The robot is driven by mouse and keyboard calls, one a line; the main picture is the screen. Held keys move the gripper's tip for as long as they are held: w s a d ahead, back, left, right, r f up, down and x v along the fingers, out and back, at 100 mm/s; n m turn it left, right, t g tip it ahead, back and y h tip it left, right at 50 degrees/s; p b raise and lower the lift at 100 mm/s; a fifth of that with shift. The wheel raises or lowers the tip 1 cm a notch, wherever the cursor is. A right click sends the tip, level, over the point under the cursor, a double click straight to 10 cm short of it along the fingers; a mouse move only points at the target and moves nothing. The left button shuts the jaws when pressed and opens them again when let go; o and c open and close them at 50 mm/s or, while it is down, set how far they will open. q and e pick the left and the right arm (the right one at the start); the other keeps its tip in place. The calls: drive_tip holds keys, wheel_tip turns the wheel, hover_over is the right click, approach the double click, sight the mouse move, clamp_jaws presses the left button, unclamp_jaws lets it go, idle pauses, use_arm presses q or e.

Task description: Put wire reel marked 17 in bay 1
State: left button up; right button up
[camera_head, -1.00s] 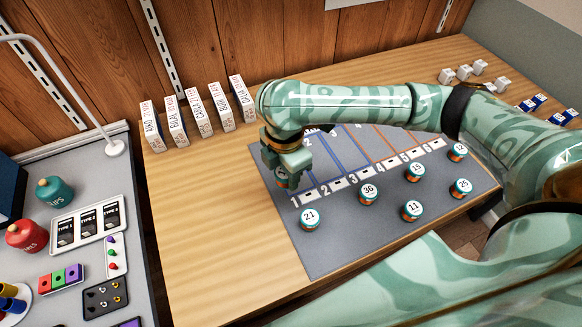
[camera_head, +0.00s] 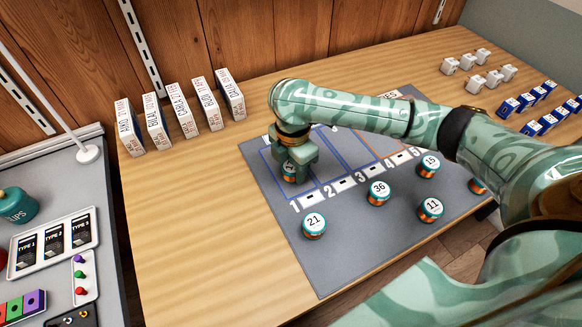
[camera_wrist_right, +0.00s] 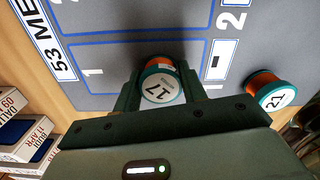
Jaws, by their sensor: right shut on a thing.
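The wire reel marked 17 (camera_wrist_right: 158,88) has a white top, a teal rim and an orange side. My right gripper (camera_head: 293,166) is shut on it, with a finger on each side in the wrist view. In the head view the reel (camera_head: 289,174) is mostly hidden under the gripper. It is over bay 1 (camera_wrist_right: 112,62), the blue-outlined strip at the left of the grey mat (camera_head: 330,255). I cannot tell whether it touches the mat. My left gripper is not in view.
Reel 21 (camera_head: 314,226) stands just in front of the bay labels. Reels 36 (camera_head: 378,193), 11 (camera_head: 430,209) and 15 (camera_head: 428,165) stand to the right. Several upright boxes (camera_head: 183,116) line the back left. Bare wood (camera_head: 200,220) lies left of the mat.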

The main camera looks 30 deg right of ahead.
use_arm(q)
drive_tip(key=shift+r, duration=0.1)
use_arm(e)
drive_tip(key=shift+s+r, duration=0.1)
drive_tip(key=o, duration=1)
drive_tip(key=shift+c, duration=0.2)
drive_tip(key=shift+r, duration=0.2)
use_arm(q)
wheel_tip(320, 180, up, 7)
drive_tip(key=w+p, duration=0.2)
drive_tip(key=p, duration=0.5)
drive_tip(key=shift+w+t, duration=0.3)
use_arm(e)
wheel_tip(320, 180, up, 12)
drive_tip(key=shift+f, duration=0.2)
